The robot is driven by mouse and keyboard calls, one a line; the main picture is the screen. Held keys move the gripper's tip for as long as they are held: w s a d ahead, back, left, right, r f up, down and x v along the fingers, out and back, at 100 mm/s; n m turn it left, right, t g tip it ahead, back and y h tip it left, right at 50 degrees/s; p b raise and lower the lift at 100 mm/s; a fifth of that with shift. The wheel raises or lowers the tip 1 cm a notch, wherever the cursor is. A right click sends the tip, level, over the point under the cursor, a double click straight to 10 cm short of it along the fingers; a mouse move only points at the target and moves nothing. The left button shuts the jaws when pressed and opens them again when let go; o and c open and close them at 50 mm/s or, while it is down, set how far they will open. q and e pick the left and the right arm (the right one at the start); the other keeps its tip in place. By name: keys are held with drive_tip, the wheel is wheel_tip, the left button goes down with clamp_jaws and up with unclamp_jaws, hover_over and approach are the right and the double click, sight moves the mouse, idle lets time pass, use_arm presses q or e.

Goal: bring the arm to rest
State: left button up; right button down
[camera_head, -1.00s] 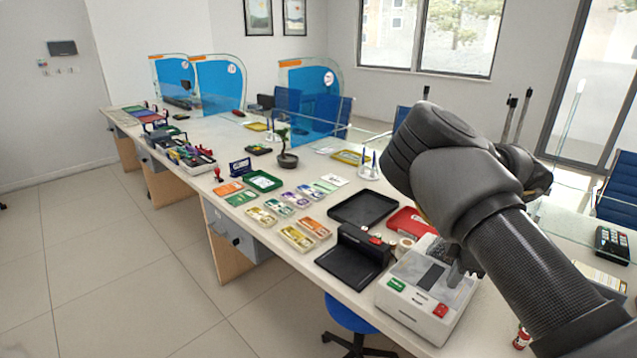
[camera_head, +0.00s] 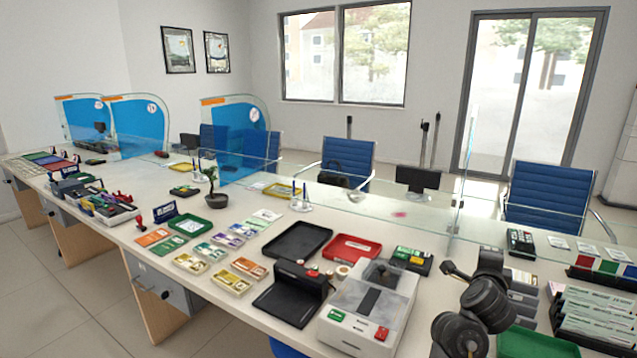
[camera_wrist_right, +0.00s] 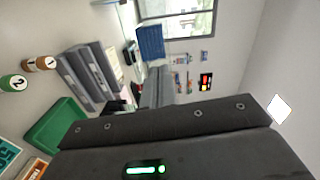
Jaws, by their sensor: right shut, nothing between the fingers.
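My right arm shows at the lower right of the head view, folded low over the near edge of the counter. The slim dark end of my right gripper (camera_head: 449,270) points left, above the counter to the right of the white machine. The right gripper is shut, with nothing held. In the right wrist view, its dark body (camera_wrist_right: 165,128) with a green light fills the lower part. Its fingertips are hard to make out there. My left gripper is not in view.
The white machine (camera_head: 347,312) and a black device (camera_head: 287,300) stand left of my arm. A green tray (camera_head: 535,345) and racks of slips (camera_head: 597,320) lie close on its right. A glass screen (camera_head: 340,197) runs along behind the counter.

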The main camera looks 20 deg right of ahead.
drive_tip(key=a+f+n+y, duration=1)
drive_tip(key=a+f+n, duration=0.7)
drive_tip(key=a+n, duration=0.3)
drive_tip(key=s+a+f+n+g+y, duration=0.25)
drive_tip(key=s+a+f+n, duration=0.3)
drive_tip(key=s+a, duration=0.4)
drive_tip(key=s+a+f+n+g+y, duration=0.2)
drive_tip(key=s+a+f+n+g, duration=0.15)
drive_tip(key=s+a+f, duration=0.5)
drive_tip(key=s+f+n+g, duration=0.1)
drive_tip(key=s+f, duration=0.1)
drive_tip(key=f, duration=1.1)
drive_tip(key=s+f, duration=0.2)
drive_tip(key=f, duration=1.1)
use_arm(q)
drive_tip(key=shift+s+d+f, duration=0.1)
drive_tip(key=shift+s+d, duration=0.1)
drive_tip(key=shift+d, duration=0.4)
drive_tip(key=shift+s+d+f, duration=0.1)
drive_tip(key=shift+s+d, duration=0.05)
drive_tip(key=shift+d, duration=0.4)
use_arm(e)
drive_tip(key=s+d+f+g, duration=0.1)
drive_tip(key=s+d+f, duration=0.1)
drive_tip(key=s+f, duration=1.2)
drive_tip(key=shift+s+f+n+g, duration=0.3)
drive_tip(key=shift+s+f, duration=0.1)
drive_tip(key=shift+s, duration=0.65)
